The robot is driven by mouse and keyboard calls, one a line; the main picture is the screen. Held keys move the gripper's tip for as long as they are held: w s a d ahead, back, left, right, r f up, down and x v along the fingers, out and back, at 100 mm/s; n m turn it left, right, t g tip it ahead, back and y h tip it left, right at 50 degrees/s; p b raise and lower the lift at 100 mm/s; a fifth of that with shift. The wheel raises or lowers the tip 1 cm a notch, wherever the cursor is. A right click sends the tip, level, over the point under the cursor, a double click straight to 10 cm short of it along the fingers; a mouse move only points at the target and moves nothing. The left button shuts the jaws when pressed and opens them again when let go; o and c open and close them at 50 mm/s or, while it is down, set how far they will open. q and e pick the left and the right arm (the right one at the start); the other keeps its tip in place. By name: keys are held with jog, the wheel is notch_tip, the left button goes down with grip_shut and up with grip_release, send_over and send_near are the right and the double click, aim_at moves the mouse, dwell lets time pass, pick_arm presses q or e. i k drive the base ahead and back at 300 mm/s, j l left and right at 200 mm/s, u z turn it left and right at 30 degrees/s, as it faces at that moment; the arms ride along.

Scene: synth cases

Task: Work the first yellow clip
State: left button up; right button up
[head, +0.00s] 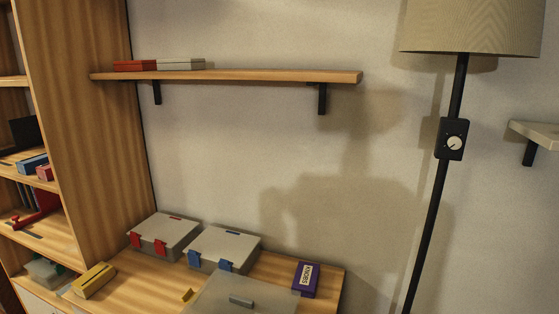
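One yellow clip (187,295) shows at the left edge of a grey case (262,289) at the bottom of the head view. It seems to stick out from the case's side; I cannot tell whether it is latched. The case's lid is flat, with a dark grey handle (240,301), and the lower part of the case is cut off by the frame. Any other yellow clip on it is hidden or out of frame. Neither of my grippers is in view.
Behind stand a grey case with red clips (165,235) and one with blue clips (224,248). A yellow box (94,281) lies left, a purple box (306,279) right, on the wooden table (325,276). A wall shelf (240,77) and floor lamp (435,190) are beyond.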

aim_at(190, 295)
jog(key=j+z, duration=0.1)
jog(key=z, duration=0.25)
jog(key=j+z, duration=0.2)
jog(key=j, duration=0.2)
jog(key=k+j+z, duration=0.2)
jog(key=j, duration=0.2)
jog(key=j+z, duration=0.15)
jog(key=j, duration=0.25)
jog(key=k+j+z, duration=0.2)
jog(key=j, duration=0.2)
jog(key=k+j, duration=0.1)
jog(key=j, duration=0.3)
jog(key=k+j, duration=0.15)
jog(key=j, duration=0.3)
jog(key=k+j, duration=0.1)
jog(key=j, duration=0.3)
jog(key=k+j, duration=0.1)
jog(key=j, duration=0.3)
jog(key=j+z, duration=0.05)
